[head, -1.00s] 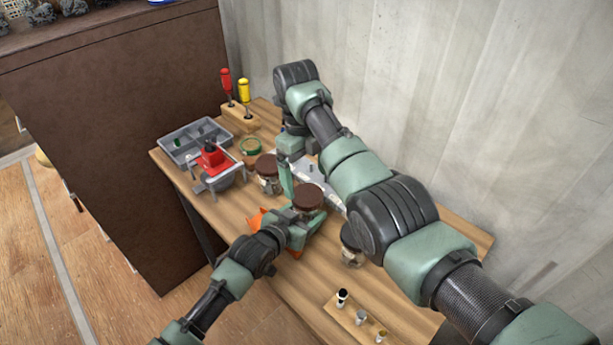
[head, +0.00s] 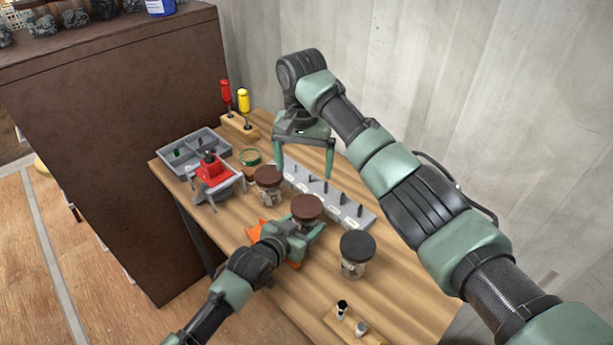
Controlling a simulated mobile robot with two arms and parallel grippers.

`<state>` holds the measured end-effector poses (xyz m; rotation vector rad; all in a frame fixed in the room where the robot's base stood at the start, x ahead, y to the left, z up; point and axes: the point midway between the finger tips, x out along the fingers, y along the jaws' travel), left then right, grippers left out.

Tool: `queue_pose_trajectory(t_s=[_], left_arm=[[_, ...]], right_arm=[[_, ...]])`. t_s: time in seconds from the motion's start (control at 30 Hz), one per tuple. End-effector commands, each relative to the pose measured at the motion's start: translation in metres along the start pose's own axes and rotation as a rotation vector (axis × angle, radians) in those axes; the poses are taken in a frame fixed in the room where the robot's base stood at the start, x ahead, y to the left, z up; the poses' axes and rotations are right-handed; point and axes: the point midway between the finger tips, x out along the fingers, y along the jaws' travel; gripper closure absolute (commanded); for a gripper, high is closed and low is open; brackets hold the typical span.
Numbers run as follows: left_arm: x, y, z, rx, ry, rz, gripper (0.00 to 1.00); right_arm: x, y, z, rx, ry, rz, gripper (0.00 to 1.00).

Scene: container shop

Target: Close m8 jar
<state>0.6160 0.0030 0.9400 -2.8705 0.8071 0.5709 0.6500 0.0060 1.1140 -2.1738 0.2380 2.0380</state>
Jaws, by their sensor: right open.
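Several jars stand on the wooden table; no label reading m8 is legible. One brown-lidded jar (head: 307,208) stands at the middle with its lid on, its body mostly hidden by my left gripper (head: 298,234). My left gripper appears closed around this jar's body. Another brown-lidded jar (head: 268,178) stands behind it to the left. A green-lidded jar (head: 250,158) is farther back. A black-lidded jar (head: 355,252) stands to the right, with contents showing through its clear body. My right gripper (head: 304,173) is open and empty, fingers pointing down above the back of the table.
A grey rack with pegs (head: 330,190) lies under my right gripper. A red and grey device (head: 213,178), a divided grey tray (head: 187,148) and a screwdriver block (head: 240,126) are at the back left. A small wooden holder (head: 350,325) is in front. The wall limits the right.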

Motion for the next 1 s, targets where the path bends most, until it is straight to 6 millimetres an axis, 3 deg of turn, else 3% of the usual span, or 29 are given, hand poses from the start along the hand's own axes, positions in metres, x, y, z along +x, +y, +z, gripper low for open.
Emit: queue_pose_trajectory(t_s=[0.6,0.8,1.0], left_arm=[[0.0,0.0,0.002,0.0,-0.004,0.001,1.0],[0.0,0.0,0.002,0.0,-0.004,0.001,1.0],[0.0,0.001,0.002,-0.001,-0.003,0.001,1.0]], right_arm=[[0.003,0.006,0.016,-1.63,-0.015,-0.027,0.08],[0.008,0.01,0.024,-2.006,-0.031,-0.052,0.08],[0.011,0.012,0.028,-2.169,-0.038,-0.068,0.08]])
